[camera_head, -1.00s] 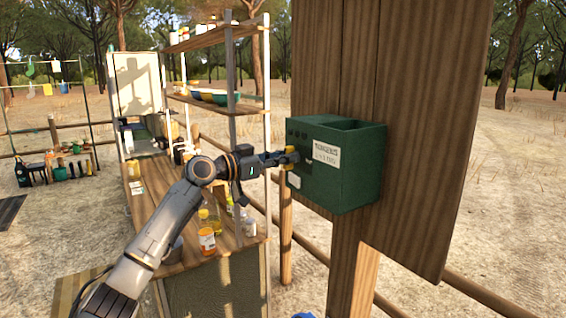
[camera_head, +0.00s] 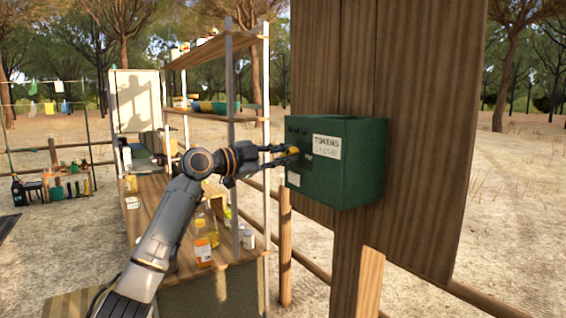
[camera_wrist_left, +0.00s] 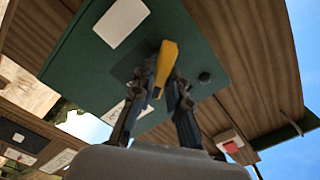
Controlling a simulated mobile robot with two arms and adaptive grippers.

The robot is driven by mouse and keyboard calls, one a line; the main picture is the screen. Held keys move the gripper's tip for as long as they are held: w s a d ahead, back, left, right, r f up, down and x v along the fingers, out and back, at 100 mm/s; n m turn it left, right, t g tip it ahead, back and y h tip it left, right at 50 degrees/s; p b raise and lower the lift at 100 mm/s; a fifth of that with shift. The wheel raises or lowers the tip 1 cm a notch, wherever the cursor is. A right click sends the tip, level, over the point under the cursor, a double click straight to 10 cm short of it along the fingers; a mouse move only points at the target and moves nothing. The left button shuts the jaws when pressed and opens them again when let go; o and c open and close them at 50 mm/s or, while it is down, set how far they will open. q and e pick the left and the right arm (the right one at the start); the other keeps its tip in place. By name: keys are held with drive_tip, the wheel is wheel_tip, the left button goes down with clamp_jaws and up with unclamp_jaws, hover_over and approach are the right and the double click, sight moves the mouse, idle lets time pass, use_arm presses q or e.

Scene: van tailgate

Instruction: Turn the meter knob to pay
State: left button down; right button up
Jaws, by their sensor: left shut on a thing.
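The green meter box (camera_head: 340,185) is mounted on a wooden board and carries a white label reading "TOKENS". Its yellow knob (camera_head: 293,150) is on the left face, partly hidden by my fingers. In the left wrist view the knob (camera_wrist_left: 167,62) is a yellow bar, tilted, between the fingers. My left gripper (camera_head: 284,154) reaches the box from the left and is shut on the knob; it also shows in the left wrist view (camera_wrist_left: 165,85). My right gripper is not in view.
The wooden board (camera_head: 420,130) stands behind the box. A shelf unit (camera_head: 215,105) and a counter with bottles (camera_head: 203,250) stand left of it, close to my left arm. Sandy ground (camera_head: 510,200) lies open at the right.

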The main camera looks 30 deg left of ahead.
use_arm(q)
drive_tip(key=m+b, duration=0.1)
drive_tip(key=m, duration=0.2)
drive_tip(key=shift+f+m, duration=0.15)
drive_tip(key=shift+m, duration=0.15)
drive_tip(key=shift+m+b, duration=0.4)
drive_tip(key=shift+m, duration=0.9)
drive_tip(key=shift+d+f, duration=0.1)
drive_tip(key=c, duration=1.3)
unclamp_jaws()
drive_tip(key=shift+s, duration=0.1)
drive_tip(key=v, duration=1.2)
